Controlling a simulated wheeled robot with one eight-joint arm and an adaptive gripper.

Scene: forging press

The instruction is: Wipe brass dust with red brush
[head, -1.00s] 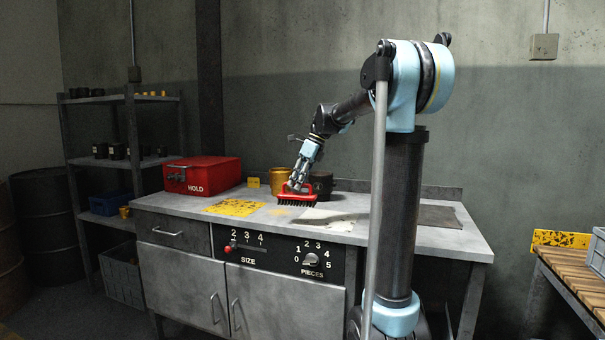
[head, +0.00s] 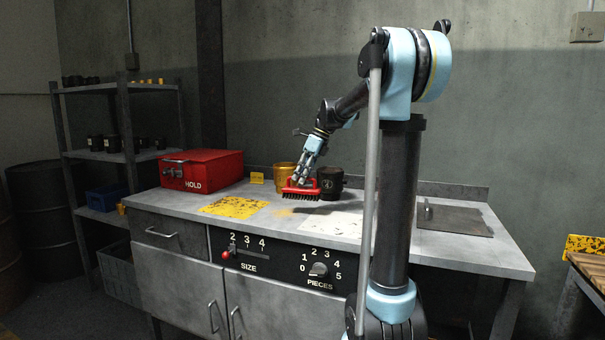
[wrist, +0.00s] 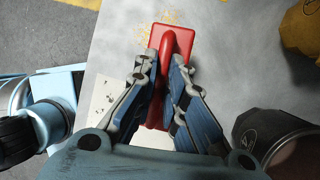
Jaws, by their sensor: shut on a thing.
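My gripper (head: 308,172) is shut on the red brush (head: 301,191) and holds it over the workbench top, black bristles facing down. In the wrist view the brush's red handle (wrist: 178,42) sits between the fingers. I cannot tell whether the bristles touch the surface. A faint yellow patch of brass dust (head: 285,212) lies on the bench just below and left of the brush. Part of the dust also shows beyond the brush in the wrist view (wrist: 145,38).
A brass-coloured cup (head: 285,178) and a dark cup (head: 330,181) stand behind the brush. A red HOLD box (head: 202,170) and a yellow worn plate (head: 234,208) are to the left. A white sheet (head: 333,224) lies at right. A grey panel with a handle (head: 455,219) lies farther right.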

